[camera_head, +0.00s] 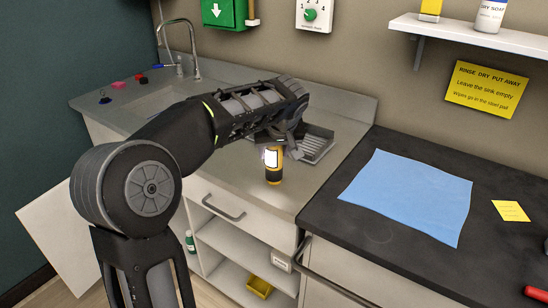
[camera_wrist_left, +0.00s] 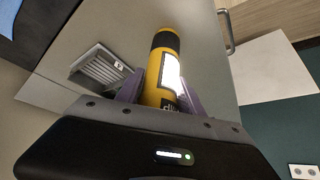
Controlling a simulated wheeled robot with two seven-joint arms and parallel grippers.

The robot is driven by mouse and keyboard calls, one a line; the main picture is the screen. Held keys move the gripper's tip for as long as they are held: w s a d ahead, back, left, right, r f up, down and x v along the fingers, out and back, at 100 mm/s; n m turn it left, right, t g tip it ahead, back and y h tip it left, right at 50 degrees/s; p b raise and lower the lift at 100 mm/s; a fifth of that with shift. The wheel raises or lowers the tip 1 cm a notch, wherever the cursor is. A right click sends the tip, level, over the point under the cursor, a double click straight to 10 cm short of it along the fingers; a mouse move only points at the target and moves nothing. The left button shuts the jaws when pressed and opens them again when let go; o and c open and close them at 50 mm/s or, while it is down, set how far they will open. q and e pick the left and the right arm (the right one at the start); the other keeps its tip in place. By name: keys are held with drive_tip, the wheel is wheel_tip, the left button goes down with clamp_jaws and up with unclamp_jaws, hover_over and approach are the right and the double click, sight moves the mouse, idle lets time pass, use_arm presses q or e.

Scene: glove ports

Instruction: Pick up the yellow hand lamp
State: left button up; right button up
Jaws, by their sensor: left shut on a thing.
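The yellow hand lamp (camera_head: 273,167) has black bands and a bright white panel. In the head view it is upright at the front of the grey sink counter (camera_head: 240,172), below my left gripper (camera_head: 280,142). In the left wrist view the lamp (camera_wrist_left: 162,70) lies between the two purplish fingers of my left gripper (camera_wrist_left: 160,90). The fingers are shut on it. I cannot tell whether its base touches the counter. My right gripper is not in view.
A ribbed grey drain tray (camera_head: 318,146) is just behind the lamp. A tap (camera_head: 193,52) stands at the sink. A blue cloth (camera_head: 408,194) lies on the dark worktop (camera_head: 385,238) at right. Open shelves (camera_head: 235,250) are below the counter.

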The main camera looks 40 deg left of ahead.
use_arm(q)
clamp_jaws()
wheel_tip(320, 180, up, 10)
drive_tip(key=shift+p, duration=0.35)
idle(0.4)
idle(0.5)
